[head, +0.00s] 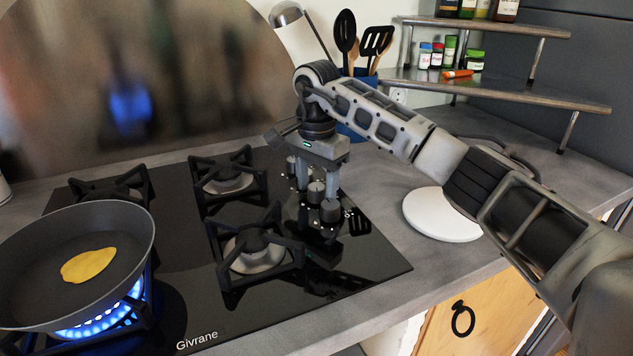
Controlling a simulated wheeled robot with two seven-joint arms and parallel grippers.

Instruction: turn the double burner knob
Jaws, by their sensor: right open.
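The black glass hob (365,262) carries a row of grey knobs (330,211) along its right side. Which of them is the double burner knob I cannot tell. My right gripper (318,186) points down over this row with its fingers apart. The fingertips are low among the knobs, and a knob shows between or just behind them. Whether they touch it I cannot tell. The fingers partly hide the knobs at the back of the row. A lit burner with a blue flame (105,318) is at the front left. My left gripper is not in view.
A grey pan (140,240) with a yellow food piece (88,265) sits over the flame. Black pan supports (255,245) stand left of the knobs. A white round board (440,214) lies right of the hob. Utensils in a blue holder (352,132) and a spice shelf (500,90) are behind.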

